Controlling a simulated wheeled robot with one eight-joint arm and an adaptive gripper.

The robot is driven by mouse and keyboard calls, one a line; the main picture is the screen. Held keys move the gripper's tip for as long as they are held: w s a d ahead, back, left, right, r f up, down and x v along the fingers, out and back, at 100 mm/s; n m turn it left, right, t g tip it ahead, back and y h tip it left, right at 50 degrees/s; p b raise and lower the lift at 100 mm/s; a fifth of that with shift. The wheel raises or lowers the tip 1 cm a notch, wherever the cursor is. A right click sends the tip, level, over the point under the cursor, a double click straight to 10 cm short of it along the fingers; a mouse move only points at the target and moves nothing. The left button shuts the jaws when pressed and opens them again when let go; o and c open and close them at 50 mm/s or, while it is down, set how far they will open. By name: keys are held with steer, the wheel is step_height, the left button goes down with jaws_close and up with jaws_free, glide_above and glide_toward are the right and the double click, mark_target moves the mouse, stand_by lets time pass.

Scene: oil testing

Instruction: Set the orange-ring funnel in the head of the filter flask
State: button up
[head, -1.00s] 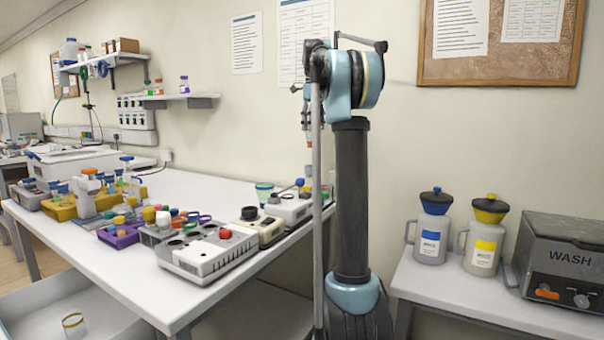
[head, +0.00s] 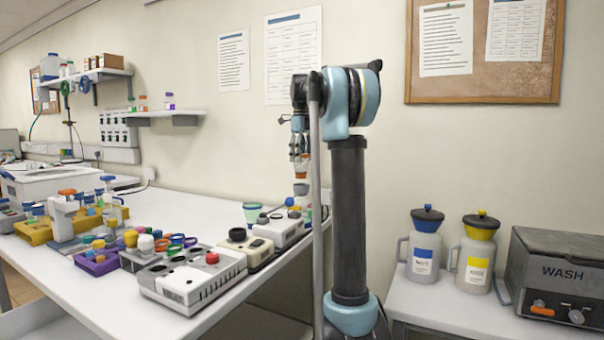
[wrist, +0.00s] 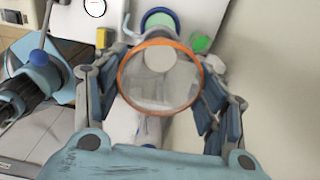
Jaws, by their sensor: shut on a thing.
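The orange-ring funnel (wrist: 122,82) is between the fingers of my gripper (wrist: 160,80) in the wrist view, its orange rim facing the camera. My gripper is shut on it. In the head view my gripper (head: 299,152) points down over the right end of the bench, and the orange of the funnel (head: 301,168) shows small at its tips. A pale, round-topped piece (head: 301,188) stands just below it. I cannot tell for sure if this is the filter flask's head, or if the funnel touches it. The funnel hides what lies beneath it in the wrist view.
A green-rimmed cup or funnel (head: 257,206) stands left of my gripper. A white device with a red knob (head: 195,280) and a purple rack (head: 97,264) stand on the bench. Blue-lidded (head: 424,250) and yellow-lidded (head: 477,255) jugs and a WASH box (head: 560,270) are on the right-hand table.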

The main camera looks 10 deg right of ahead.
mark_target(301, 167)
steer(key=shift+f, duration=2.35)
steer(key=o, duration=1.1)
steer(key=shift+f, duration=0.1)
step_height(301, 167, up, 12)
steer(key=shift+r, duration=0.15)
